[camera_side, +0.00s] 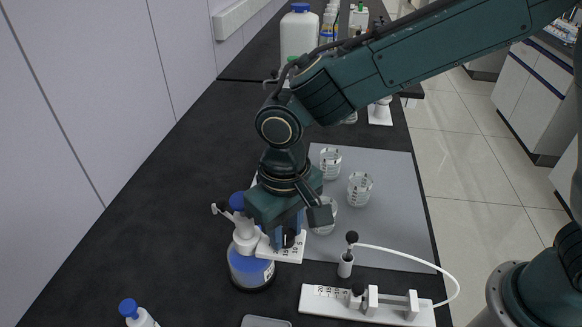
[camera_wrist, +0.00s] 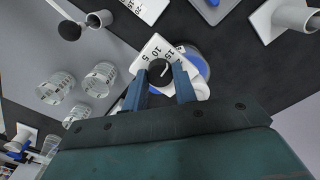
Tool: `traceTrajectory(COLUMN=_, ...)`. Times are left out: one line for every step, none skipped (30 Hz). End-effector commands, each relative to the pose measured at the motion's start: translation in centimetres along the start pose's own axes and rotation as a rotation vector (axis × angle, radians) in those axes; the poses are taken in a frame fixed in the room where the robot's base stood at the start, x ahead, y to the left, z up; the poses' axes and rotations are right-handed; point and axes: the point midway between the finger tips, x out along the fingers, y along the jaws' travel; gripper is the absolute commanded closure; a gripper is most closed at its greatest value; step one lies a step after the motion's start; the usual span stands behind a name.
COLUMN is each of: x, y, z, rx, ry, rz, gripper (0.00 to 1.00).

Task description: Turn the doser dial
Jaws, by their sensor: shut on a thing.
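The doser is a white bottle-top unit with a blue cap (camera_side: 237,201), on a bottle with blue contents (camera_side: 248,268) at the lower middle of the side view. Its white scale plate (camera_side: 268,251) carries black numbers and reaches right from the bottle. My gripper (camera_side: 289,232) points down over this plate. In the wrist view, my gripper (camera_wrist: 160,78) has its two blue fingers on either side of the black dial (camera_wrist: 159,70), shut on it. The scale plate (camera_wrist: 146,52) shows around the dial. In the side view the fingers hide most of the dial.
Several glass beakers (camera_side: 359,187) stand on the grey mat (camera_side: 395,200) to the right. A small white holder (camera_side: 346,266) with a black-tipped piece and white tube stands nearby. Another white numbered unit (camera_side: 335,302) lies in front. A blue-capped bottle (camera_side: 129,308) is at lower left.

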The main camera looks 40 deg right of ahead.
Motion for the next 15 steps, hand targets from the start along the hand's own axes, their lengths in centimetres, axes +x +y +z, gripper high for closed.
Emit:
traceTrajectory(x=-0.05, y=0.02, z=-0.02, rx=0.021, ry=0.0, rz=0.0, gripper=0.95)
traceTrajectory(x=-0.05, y=0.02, z=-0.02, rx=0.036, ry=0.0, rz=0.0, gripper=0.95)
traceTrajectory(x=-0.06, y=0.02, z=-0.02, rx=0.054, ry=0.0, rz=0.0, gripper=0.95)
traceTrajectory(x=-0.06, y=0.02, z=-0.02, rx=0.068, ry=0.0, rz=0.0, gripper=0.95)
traceTrajectory(x=-0.06, y=0.02, z=-0.03, rx=0.079, ry=0.0, rz=0.0, gripper=0.95)
traceTrajectory(x=-0.07, y=0.01, z=-0.03, rx=0.092, ry=0.0, rz=-0.001, gripper=0.95)
traceTrajectory(x=-0.07, y=0.01, z=-0.03, rx=0.1, ry=0.0, rz=-0.001, gripper=0.95)
traceTrajectory(x=-0.07, y=0.01, z=-0.03, rx=0.104, ry=0.0, rz=-0.001, gripper=0.95)
traceTrajectory(x=-0.07, y=0.01, z=-0.04, rx=0.107, ry=0.0, rz=-0.001, gripper=0.95)
traceTrajectory(x=-0.08, y=0.01, z=-0.04, rx=0.108, ry=0.0, rz=-0.001, gripper=0.95)
traceTrajectory(x=-0.08, y=0.01, z=-0.04, rx=0.108, ry=0.0, rz=-0.001, gripper=0.95)
traceTrajectory(x=-0.08, y=0.01, z=-0.04, rx=0.107, ry=0.0, rz=-0.001, gripper=0.95)
traceTrajectory(x=-0.08, y=0.01, z=-0.04, rx=0.107, ry=0.001, rz=-0.001, gripper=0.95)
traceTrajectory(x=-0.09, y=0.01, z=-0.04, rx=0.107, ry=0.001, rz=-0.001, gripper=0.95)
traceTrajectory(x=-0.09, y=0.01, z=-0.04, rx=0.107, ry=0.001, rz=-0.001, gripper=0.95)
